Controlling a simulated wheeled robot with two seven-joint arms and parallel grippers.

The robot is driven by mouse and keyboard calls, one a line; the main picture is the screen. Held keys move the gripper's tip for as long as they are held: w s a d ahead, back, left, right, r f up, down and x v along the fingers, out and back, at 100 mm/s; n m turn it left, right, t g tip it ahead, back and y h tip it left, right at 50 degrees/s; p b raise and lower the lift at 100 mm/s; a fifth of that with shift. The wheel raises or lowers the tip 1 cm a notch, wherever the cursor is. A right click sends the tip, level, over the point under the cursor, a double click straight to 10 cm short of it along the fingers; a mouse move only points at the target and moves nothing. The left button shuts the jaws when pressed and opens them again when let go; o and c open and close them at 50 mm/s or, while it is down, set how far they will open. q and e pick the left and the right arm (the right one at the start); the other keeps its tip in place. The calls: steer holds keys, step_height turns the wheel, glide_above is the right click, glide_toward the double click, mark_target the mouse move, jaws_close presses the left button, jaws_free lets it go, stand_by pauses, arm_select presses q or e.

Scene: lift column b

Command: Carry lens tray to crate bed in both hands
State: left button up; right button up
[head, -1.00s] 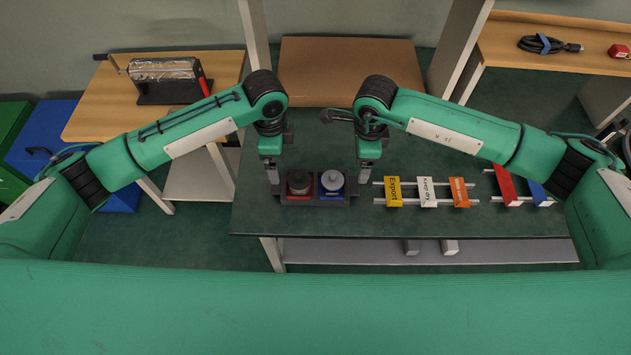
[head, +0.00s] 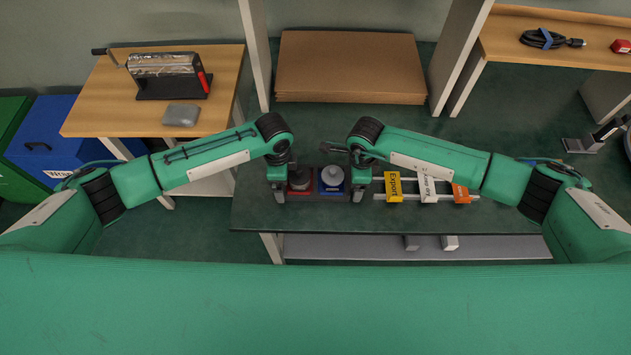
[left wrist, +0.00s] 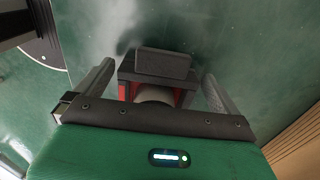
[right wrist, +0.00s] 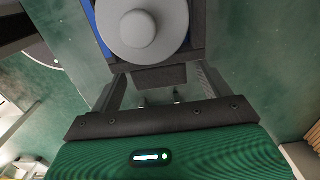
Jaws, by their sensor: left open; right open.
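The lens tray (head: 316,187) is a dark tray on the green-topped bench, with a red and a blue section. A dark round piece (head: 300,178) sits in the red section and a grey round piece (head: 332,177) in the blue one. My left gripper (head: 279,194) is open at the tray's left end; in the left wrist view a dark end handle (left wrist: 164,65) lies between its fingers. My right gripper (head: 361,192) is open at the right end; in the right wrist view the other handle (right wrist: 158,76) lies between its fingers. I cannot clearly identify the crate bed.
Export (head: 394,187), white and orange (head: 461,193) label blocks stand on rails right of my right gripper. A brown cardboard stack (head: 350,65) lies behind the bench. A wooden table (head: 90,115) with a foil-roll holder (head: 165,77) stands at left. Open floor lies between.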

arm_select(q)
steer(key=shift+f, duration=0.4)
arm_select(e)
steer(key=shift+f, duration=0.35)
arm_select(q)
steer(key=shift+c, duration=0.2)
arm_select(e)
steer(key=shift+c, duration=0.2)
arm_select(q)
steer(key=c, duration=0.7)
arm_select(e)
steer(key=c, duration=1)
arm_select(q)
steer(key=shift+r, duration=0.15)
arm_select(e)
steer(key=shift+r, duration=0.15)
arm_select(q)
step_height(320, 180, up, 5)
steer(key=p, duration=0.5)
arm_select(e)
step_height(320, 180, up, 5)
steer(key=shift+f, duration=0.1)
